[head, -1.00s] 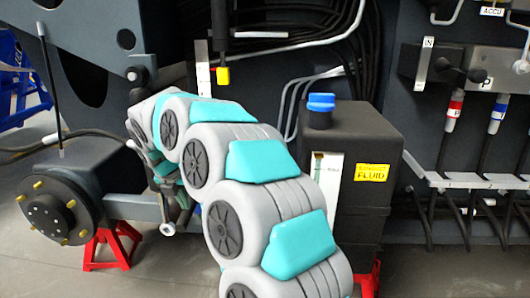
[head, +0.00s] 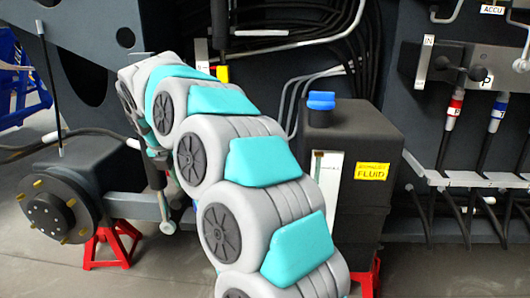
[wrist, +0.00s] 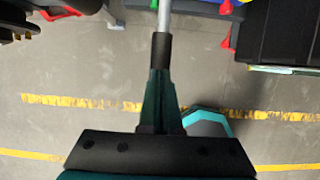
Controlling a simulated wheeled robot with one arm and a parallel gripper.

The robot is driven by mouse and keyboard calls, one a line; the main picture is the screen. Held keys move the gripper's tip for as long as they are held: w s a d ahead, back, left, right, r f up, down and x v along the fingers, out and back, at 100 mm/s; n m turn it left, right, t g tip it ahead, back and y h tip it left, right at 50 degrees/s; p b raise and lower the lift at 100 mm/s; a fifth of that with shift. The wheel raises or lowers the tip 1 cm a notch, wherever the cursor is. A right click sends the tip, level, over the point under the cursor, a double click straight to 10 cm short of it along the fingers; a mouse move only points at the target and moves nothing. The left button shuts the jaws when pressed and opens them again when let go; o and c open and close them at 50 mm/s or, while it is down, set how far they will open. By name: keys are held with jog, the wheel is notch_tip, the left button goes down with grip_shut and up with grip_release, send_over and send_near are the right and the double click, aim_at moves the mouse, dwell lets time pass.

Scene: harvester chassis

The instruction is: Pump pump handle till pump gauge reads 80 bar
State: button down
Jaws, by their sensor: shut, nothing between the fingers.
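A silver rod with a black grip, which looks like the pump handle (head: 157,178), stands near the wheel hub in the head view, partly behind my arm. Its silver lower part ends in a small ring. In the wrist view the black grip (wrist: 163,46) is right at the tips of my gripper (wrist: 160,75), with the silver rod running away beyond it. My dark green fingers are shut with nothing between them. Whether they touch the grip I cannot tell. My gripper is mostly hidden in the head view. I cannot make out the pump gauge or a reading in either view.
A black fluid tank (head: 355,150) with a blue cap stands right of my arm. The wheel hub (head: 52,212) and a red jack stand (head: 110,245) are at left. Hoses and a valve block (head: 480,70) are at right. Open floor with yellow lines (wrist: 75,102) shows below.

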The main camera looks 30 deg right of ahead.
jog(key=shift+f, duration=0.1)
jog(key=shift+f, duration=5.75)
notch_tip(320, 180, up, 12)
jog(key=shift+s+a+f, duration=0.1)
jog(key=shift+f, duration=0.05)
